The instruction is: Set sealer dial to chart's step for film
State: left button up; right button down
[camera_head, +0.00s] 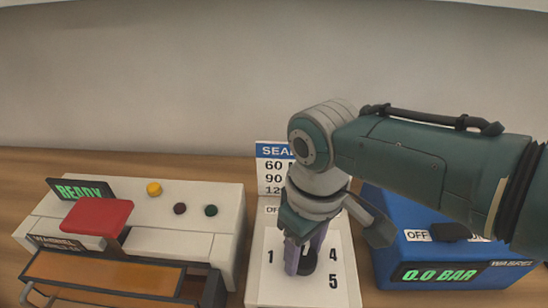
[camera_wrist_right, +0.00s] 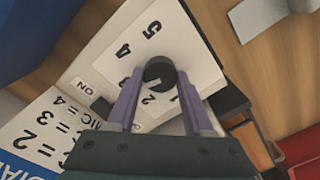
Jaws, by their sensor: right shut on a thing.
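The black dial knob (camera_wrist_right: 160,72) stands on a white panel (camera_head: 342,262) marked with step numbers. 1, 4 and 5 show in the head view; 4 and 5 read clearly in the wrist view. My right gripper (camera_head: 305,262) points down over the panel, its purple fingers closed on the knob's sides. In the wrist view the chart (camera_wrist_right: 40,130) shows endings "= 2", "= 3" and "= 4". My left gripper is not in view.
A white sealer (camera_head: 205,205) with a green READY display (camera_head: 82,190), red pad and coloured buttons stands at left. A blue unit (camera_head: 385,215) reading 0.0 BAR stands close at right. A small ON/OFF switch (camera_wrist_right: 103,108) sits on the panel near the knob.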

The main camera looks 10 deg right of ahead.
aim_at(305, 254)
jog(key=shift+a, duration=0.1)
dwell(0.5)
jog(key=shift+c, duration=1.5)
grip_release()
jog(key=r+p, duration=0.2)
jog(key=r, duration=0.2)
jog(key=r+p, duration=0.2)
jog(key=r, duration=0.3)
jog(key=shift+d, duration=0.2)
jog(key=shift+r, duration=0.5)
